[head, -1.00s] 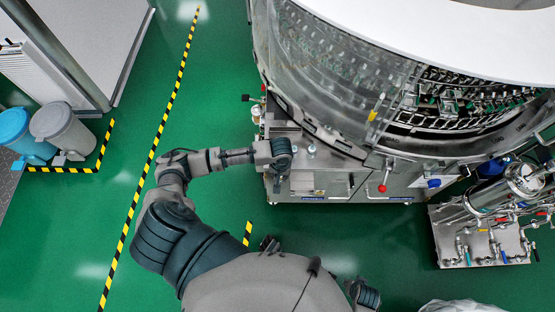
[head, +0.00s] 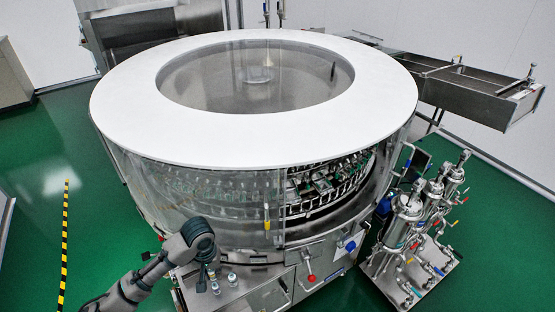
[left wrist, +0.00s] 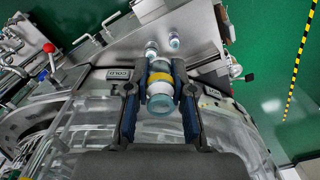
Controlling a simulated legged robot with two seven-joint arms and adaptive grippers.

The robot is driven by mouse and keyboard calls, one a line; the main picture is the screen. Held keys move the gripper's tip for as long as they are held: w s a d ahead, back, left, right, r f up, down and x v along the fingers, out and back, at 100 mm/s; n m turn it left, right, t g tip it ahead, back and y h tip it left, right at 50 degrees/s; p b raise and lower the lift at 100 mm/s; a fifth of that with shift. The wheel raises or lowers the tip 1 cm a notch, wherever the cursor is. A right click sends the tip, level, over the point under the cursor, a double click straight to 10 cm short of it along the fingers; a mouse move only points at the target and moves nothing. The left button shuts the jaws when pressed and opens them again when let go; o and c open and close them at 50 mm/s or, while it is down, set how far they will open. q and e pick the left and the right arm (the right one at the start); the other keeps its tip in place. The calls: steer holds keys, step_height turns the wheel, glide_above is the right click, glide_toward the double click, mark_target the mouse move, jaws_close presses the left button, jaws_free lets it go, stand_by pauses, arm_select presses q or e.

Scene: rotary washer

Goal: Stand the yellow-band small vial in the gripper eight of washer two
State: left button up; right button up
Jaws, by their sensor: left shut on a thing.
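My left gripper (left wrist: 161,88) is shut on a clear small vial with a yellow band (left wrist: 160,76). The vial lies between both fingers in the left wrist view. In the head view the left gripper (head: 203,273) is over the washer's front left shelf, and I cannot make out the held vial there. The round washer (head: 130,100) has a white ring top and clear panels. A row of vial grippers (head: 325,190) shows through its front opening. I cannot tell which one is number eight. My right gripper is not in view.
Two other small vials stand on the steel shelf: one (head: 215,287) beside my gripper and one (head: 232,280) to its right. A red-knobbed lever (head: 311,278) sticks out at the front. A filter skid (head: 405,225) stands at the right. Green floor at the left is open.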

arm_select(q)
steer(key=shift+w+r, duration=0.2)
steer(key=shift+r, duration=0.75)
steer(key=s+a+f+n, duration=0.1)
steer(key=s+f+n, duration=0.35)
steer(key=f, duration=0.75)
steer(key=s+a+f+n, duration=0.2)
steer(key=s+f+n, duration=0.3)
steer(key=f, duration=0.7)
steer(key=m+b, duration=0.1)
steer(key=b, duration=0.4)
glide_above(200, 300)
steer(key=shift+s+f, duration=0.15)
steer(key=shift+f, duration=0.7)
steer(key=shift+a, duration=0.1)
step_height(200, 300, down, 3)
steer(key=shift+f+b, duration=0.1)
steer(key=shift+b, duration=0.45)
steer(key=shift+w, duration=0.2)
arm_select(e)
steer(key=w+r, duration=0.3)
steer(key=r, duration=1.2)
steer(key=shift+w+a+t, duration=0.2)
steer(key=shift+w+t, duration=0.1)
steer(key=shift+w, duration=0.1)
